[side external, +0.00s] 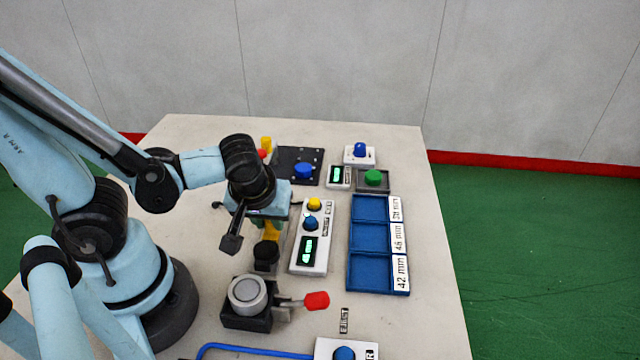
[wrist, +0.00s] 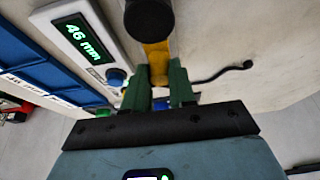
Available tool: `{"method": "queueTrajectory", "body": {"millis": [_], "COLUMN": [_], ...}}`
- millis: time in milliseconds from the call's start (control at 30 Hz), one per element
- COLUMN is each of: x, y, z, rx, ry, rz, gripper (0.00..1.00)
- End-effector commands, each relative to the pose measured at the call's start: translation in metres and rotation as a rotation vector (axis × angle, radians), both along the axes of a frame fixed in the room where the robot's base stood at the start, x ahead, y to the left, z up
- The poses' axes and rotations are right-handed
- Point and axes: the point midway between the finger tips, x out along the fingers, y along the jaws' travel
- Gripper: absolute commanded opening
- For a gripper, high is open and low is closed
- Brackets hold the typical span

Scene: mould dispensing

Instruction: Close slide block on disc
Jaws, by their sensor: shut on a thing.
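My gripper (side external: 271,225) points down at the middle of the table. In the wrist view its two green fingers (wrist: 160,82) are shut on a yellow piece (wrist: 156,58), which also shows below the gripper in the side view (side external: 271,232). A black round part (wrist: 149,18) sits at the yellow piece's far end; in the side view it is a black cylinder (side external: 265,254). In front of it stands a black block (side external: 246,318) with a silver round disc (side external: 247,292) on top. I cannot tell for certain which part is the slide block.
A red-ended lever (side external: 316,301) sticks out right of the black block. A white control box (side external: 308,242) stands close right of my gripper; its display (wrist: 82,42) reads 46 mm. A blue tray (side external: 378,225) lies farther right. A blue hose (side external: 250,347) runs along the front.

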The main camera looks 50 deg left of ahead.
Motion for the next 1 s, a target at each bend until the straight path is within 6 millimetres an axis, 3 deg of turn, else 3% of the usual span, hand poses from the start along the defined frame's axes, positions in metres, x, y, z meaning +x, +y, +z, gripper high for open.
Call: {"method": "queueTrajectory", "body": {"millis": [167,200,333,733,1000], "x": [-0.001,-0.001,-0.001,-0.001,-0.005], "y": [-0.001,-0.001,-0.001,-0.001,-0.005], "z": [0.0,0.0,0.0,0.002,0.016], "rx": [-0.003,-0.004,-0.003,-0.002,-0.001], "ry": [0.003,0.004,0.003,0.002,0.003], "rz": [0.0,0.0,0.0,0.0,-0.001], "gripper": [0.0,0.31,0.5,0.5,0.5]}}
